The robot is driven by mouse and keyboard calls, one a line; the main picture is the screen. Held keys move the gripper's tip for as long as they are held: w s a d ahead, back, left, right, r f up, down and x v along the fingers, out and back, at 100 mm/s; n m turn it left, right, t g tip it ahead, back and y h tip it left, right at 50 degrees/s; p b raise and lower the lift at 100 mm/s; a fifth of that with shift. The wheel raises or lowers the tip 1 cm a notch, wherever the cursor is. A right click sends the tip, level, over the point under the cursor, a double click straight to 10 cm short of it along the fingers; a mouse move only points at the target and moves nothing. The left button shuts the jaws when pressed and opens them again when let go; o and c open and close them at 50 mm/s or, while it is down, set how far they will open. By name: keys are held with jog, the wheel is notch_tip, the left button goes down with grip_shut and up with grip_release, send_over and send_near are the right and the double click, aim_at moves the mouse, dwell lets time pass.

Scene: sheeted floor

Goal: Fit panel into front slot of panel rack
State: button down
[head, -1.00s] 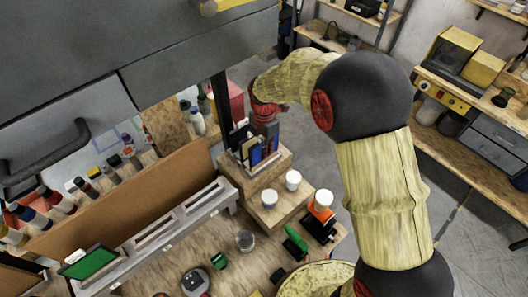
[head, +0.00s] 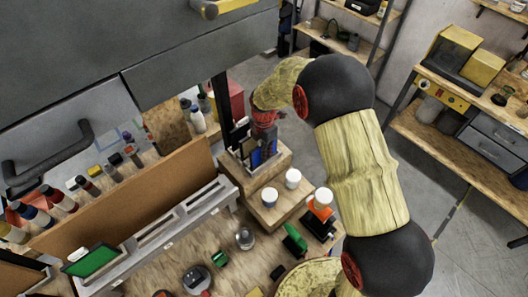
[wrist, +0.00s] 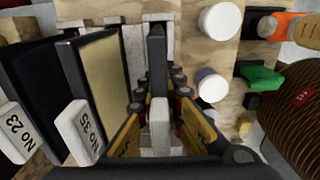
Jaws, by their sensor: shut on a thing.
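My gripper (wrist: 158,125) is shut on a dark thin panel (wrist: 157,48) by its pale tab, and the panel shows edge-on between the fingers. In the head view my red gripper (head: 263,117) is over the panel rack, which stands on a wooden block (head: 265,182). White slotted rack parts (wrist: 134,45) show at the far end of the panel in the wrist view. Two other panels, tagged No 23 (wrist: 17,85) and No 35 (wrist: 66,95), stand to the left of the held one. The held panel's lower edge is hidden, so I cannot tell how deep it sits.
White-topped pots (head: 293,179) and an orange item (head: 322,199) stand right of and in front of the rack. A green item (wrist: 262,78) lies to the right. A brown divider board (head: 130,200) and dark overhead cabinet (head: 190,50) are to the left.

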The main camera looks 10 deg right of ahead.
jog(key=c, duration=1.9)
grip_release()
notch_tip(320, 180, up, 8)
jog(key=shift+f+b, duration=0.15)
jog(key=shift+b, duration=0.3)
